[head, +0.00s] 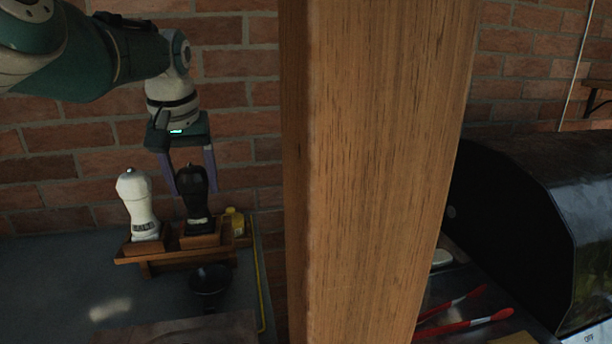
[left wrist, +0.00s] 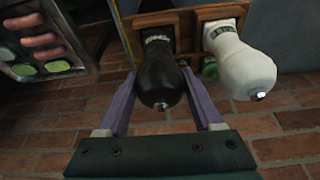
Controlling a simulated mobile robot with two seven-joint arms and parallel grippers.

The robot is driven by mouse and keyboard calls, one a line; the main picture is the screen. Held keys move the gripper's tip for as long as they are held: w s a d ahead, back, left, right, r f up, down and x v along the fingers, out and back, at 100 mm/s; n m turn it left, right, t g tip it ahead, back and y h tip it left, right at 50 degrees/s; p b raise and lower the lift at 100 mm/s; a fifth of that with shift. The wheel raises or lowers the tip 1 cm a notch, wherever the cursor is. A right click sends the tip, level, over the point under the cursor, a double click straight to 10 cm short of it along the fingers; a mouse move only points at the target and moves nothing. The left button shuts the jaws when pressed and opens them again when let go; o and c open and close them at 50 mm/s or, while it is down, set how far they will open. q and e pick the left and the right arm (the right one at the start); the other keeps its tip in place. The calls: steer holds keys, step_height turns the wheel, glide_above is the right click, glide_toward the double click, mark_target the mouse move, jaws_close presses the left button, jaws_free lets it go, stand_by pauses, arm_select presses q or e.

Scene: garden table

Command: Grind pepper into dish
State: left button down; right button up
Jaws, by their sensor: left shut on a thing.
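A black pepper mill (head: 195,194) stands upright in the right-hand place of a small wooden stand (head: 130,258). It also shows in the left wrist view (left wrist: 160,75). My left gripper (head: 193,188) comes down from above with its purple fingers on either side of the mill's upper part, and is shut on it. A white mill (head: 140,205) stands beside it in the same stand, and shows in the left wrist view (left wrist: 243,68). A small dark round dish (head: 209,281) sits on the grey table in front of the stand; its inside is too dark to make out. My right gripper is out of view.
A thick wooden post (head: 375,170) blocks the middle of the head view. A yellow item (head: 235,220) is behind the stand. A black-lidded grill (head: 510,225) and red-handled tongs (head: 462,325) are at the right. A brick wall is close behind. The grey table (head: 60,290) is clear at the left.

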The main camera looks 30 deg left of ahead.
arm_select(q)
steer(key=shift+f+n, duration=0.25)
steer(key=shift+n, duration=0.25)
steer(key=shift+r, duration=0.2)
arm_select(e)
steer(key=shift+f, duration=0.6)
arm_select(q)
steer(key=shift+s+r+m+p, duration=0.1)
steer(key=shift+r+m+p, duration=0.15)
steer(key=shift+m+p, duration=0.8)
steer(key=shift+m, duration=0.05)
steer(key=shift+f+m+h, duration=0.25)
steer(key=shift+m+h, duration=0.05)
steer(key=shift+m, duration=0.3)
steer(key=shift+c, duration=1)
jaws_free()
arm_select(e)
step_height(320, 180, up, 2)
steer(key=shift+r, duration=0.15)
